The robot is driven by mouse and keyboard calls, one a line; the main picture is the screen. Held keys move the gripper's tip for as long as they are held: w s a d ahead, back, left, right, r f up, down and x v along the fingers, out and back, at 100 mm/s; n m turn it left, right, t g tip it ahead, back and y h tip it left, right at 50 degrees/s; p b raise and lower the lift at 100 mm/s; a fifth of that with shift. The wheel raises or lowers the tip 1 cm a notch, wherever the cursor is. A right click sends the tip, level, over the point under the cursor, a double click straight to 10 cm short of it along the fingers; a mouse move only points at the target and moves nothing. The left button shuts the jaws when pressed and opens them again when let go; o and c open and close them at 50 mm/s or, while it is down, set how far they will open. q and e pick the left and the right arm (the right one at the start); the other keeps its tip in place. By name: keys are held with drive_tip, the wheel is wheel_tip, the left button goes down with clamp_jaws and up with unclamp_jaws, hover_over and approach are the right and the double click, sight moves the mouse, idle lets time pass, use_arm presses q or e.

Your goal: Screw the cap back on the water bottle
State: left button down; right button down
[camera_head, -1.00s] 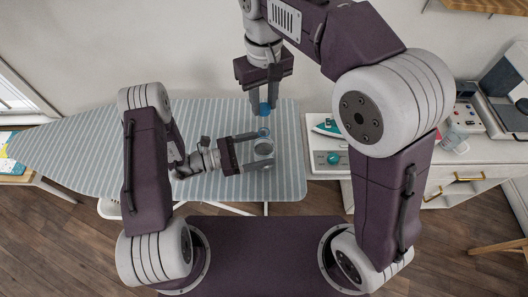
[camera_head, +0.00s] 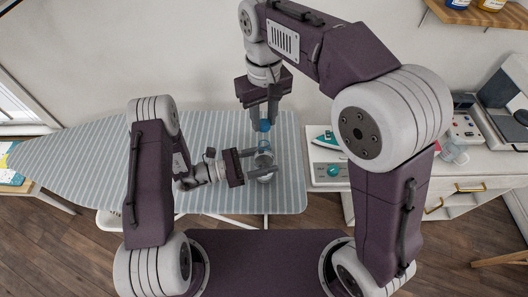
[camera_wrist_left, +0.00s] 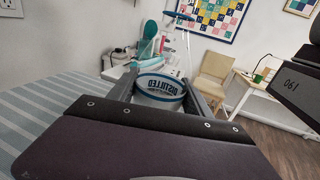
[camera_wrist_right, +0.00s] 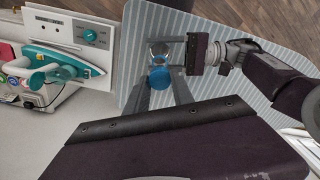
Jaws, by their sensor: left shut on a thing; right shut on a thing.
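The bottle (camera_head: 265,161) is held upright or nearly so over the ironing board, with its pale neck toward the wall in the head view. My left gripper (camera_head: 262,163) is shut around its body. The left wrist view shows its "DISTILLED" label (camera_wrist_left: 160,88) between the fingers. The blue cap (camera_head: 264,126) is between the fingertips of my right gripper (camera_head: 263,121), shut on it, just beyond the neck in the head view. In the right wrist view the cap (camera_wrist_right: 159,79) appears beside the bottle (camera_wrist_right: 159,50). Whether cap and neck touch cannot be told.
The striped ironing board (camera_head: 100,155) lies under both grippers, its left part clear. A teal iron (camera_head: 327,141) stands on a white unit with a teal knob to the right. A clear cup (camera_head: 452,152) and a sewing machine sit further right.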

drive_tip(key=shift+f, duration=1.9)
drive_tip(key=shift+f, duration=0.1)
drive_tip(key=shift+f, duration=0.8)
drive_tip(key=shift+f, duration=0.55)
drive_tip(key=m, duration=3.2)
drive_tip(key=shift+s+d+m, duration=0.1)
drive_tip(key=shift+m, duration=0.2)
